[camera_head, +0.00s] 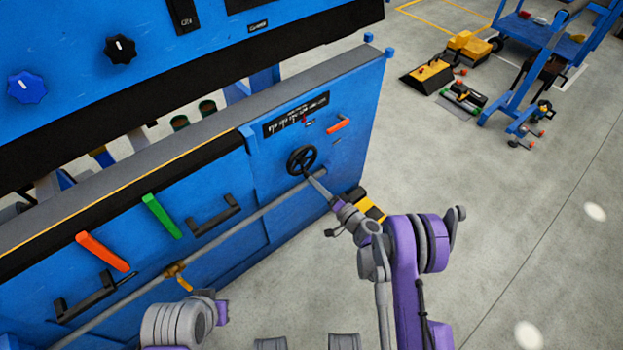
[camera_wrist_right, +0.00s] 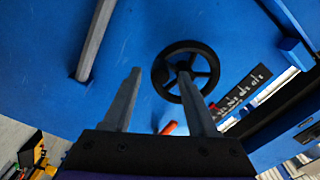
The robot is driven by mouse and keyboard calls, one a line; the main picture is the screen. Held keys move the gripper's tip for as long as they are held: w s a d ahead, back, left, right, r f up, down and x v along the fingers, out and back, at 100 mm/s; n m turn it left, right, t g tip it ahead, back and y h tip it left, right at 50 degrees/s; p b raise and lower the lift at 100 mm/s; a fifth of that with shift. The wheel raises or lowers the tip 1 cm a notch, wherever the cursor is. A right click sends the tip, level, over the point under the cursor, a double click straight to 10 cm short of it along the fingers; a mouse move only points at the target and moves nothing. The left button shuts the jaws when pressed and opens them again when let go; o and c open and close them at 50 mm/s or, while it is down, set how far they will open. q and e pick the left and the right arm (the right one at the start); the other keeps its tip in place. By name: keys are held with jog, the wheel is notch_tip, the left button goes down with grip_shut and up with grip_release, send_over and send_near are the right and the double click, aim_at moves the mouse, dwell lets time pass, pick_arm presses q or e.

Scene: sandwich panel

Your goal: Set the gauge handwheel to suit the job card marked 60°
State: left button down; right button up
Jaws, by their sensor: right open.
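The black handwheel (camera_head: 301,160) sits on the blue panel below a black gauge strip (camera_head: 296,114) with white marks and a small red pointer. The marks are too small to read. My right gripper (camera_head: 310,179) reaches up to the wheel's lower edge. In the right wrist view, the spoked handwheel (camera_wrist_right: 184,62) is ahead and right of centre. My open right gripper (camera_wrist_right: 159,72) has one finger overlapping the wheel in the picture and the other left of its rim. I cannot tell whether it touches. I see no card marked 60°. My left gripper is out of view.
A grey rail (camera_head: 245,225) runs along the panel front below the handwheel. Orange (camera_head: 102,252) and green (camera_head: 161,216) handles and black pull handles (camera_head: 213,215) stick out to the left. A small orange handle (camera_head: 338,125) is right of the wheel.

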jog(key=v, duration=0.7)
jog(key=shift+p, duration=0.3)
